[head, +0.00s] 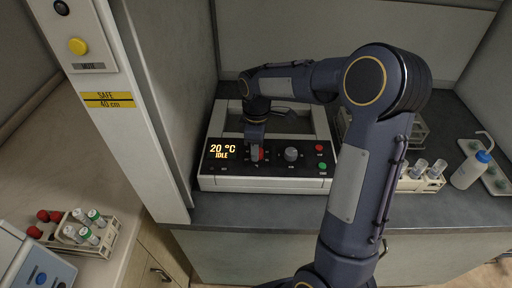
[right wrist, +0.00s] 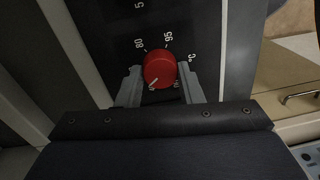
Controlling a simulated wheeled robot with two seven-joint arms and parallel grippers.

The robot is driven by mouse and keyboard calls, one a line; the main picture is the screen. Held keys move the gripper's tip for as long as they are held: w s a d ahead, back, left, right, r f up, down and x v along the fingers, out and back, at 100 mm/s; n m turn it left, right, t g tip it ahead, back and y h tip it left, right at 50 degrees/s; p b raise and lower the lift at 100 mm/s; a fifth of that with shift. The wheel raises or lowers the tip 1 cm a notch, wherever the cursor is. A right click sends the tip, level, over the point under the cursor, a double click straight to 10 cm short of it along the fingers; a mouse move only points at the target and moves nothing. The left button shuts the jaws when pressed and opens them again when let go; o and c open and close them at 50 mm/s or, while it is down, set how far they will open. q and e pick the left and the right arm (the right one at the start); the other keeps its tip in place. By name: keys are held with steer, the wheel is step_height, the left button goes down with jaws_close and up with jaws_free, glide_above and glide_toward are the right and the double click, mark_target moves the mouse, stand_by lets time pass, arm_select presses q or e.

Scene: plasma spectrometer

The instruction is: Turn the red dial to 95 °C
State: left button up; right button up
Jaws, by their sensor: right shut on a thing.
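The red dial (right wrist: 159,68) sits on a black control panel, with the marks 80, 95 and °C printed around it in the right wrist view. A pale pointer line on the dial points to the lower left of that picture, away from the 95 mark. My right gripper (right wrist: 158,84) is shut on the dial, one finger on each side. In the head view the red dial (head: 257,154) is partly hidden by my right gripper (head: 254,150). The display (head: 222,152) beside it reads 20 °C and IDLE. My left gripper is not in view.
The panel also has a grey knob (head: 291,154), a red button (head: 319,148) and a green button (head: 322,166). A post (head: 125,120) stands left of the device. Tube racks (head: 420,183) and a wash bottle (head: 469,170) stand at the right.

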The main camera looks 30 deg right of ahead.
steer(key=m, duration=0.4)
steer(key=shift+d+m, duration=0.15)
steer(key=shift+m, duration=0.15)
steer(key=m, duration=0.3)
steer(key=shift+m+b, duration=0.3)
steer(key=shift+m, duration=0.1)
steer(key=m, duration=0.4)
steer(key=shift+r+t, duration=0.1)
steer(key=shift+t, duration=0.2)
steer(key=m, duration=0.4)
steer(key=shift+d, duration=0.1)
steer(key=m, duration=0.3)
steer(key=shift+s+m, duration=0.1)
steer(key=shift+m, duration=0.3)
steer(key=m+p, duration=0.1)
steer(key=m, duration=0.2)
steer(key=m+p, duration=0.1)
steer(key=m, duration=0.3)
steer(key=shift+s+m+h+p, duration=0.1)
steer(key=shift+m+h+p, duration=0.4)
steer(key=shift+m, duration=1.3)
steer(key=shift+t, duration=0.3)
